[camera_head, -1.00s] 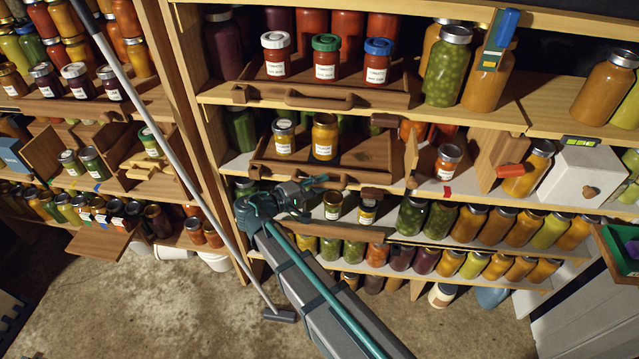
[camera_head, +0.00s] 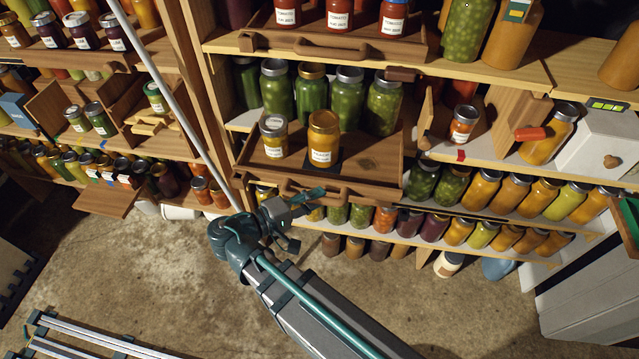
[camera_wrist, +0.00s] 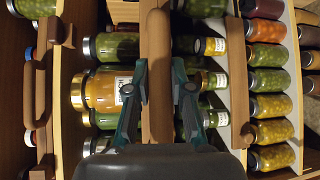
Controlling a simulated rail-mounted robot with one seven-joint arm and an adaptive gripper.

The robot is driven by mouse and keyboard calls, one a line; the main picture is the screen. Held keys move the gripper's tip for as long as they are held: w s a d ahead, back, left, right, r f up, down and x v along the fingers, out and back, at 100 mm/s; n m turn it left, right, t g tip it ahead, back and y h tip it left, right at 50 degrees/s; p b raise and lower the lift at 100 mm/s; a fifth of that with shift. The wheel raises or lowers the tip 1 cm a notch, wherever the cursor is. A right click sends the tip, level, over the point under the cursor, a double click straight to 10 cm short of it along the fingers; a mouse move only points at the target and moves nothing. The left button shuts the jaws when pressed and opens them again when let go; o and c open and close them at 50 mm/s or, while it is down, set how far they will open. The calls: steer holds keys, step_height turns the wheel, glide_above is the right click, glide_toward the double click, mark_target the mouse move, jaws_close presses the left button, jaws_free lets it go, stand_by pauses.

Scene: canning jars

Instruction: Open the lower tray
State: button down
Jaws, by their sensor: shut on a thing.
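The lower tray (camera_head: 375,165) is a shallow wooden tray, below another wooden tray with a similar handle. It sticks out from its shelf, with a row of green jars standing behind it. Two labelled jars, a smaller one (camera_head: 274,138) and a larger orange one (camera_head: 323,138), stand upright in it. My gripper (camera_head: 302,203) is at the tray's front. In the wrist view my gripper (camera_wrist: 158,82) has one finger on each side of the brown wooden handle (camera_wrist: 157,55) and is shut on it. The fingers partly hide the handle.
The upper tray (camera_head: 380,50) holds labelled tomato jars right above. Rows of jars (camera_head: 450,185) fill the shelf below. A thin grey pole (camera_head: 175,95) leans left of my arm. A white box (camera_head: 603,145) stands at the right. The concrete floor (camera_head: 130,260) has free room.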

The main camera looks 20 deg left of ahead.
steer(key=shift+s+d, duration=0.1)
steer(key=shift+s, duration=0.6)
steer(key=c, duration=1)
jaws_free()
steer(key=shift+s, duration=0.1)
steer(key=shift+v, duration=3.7)
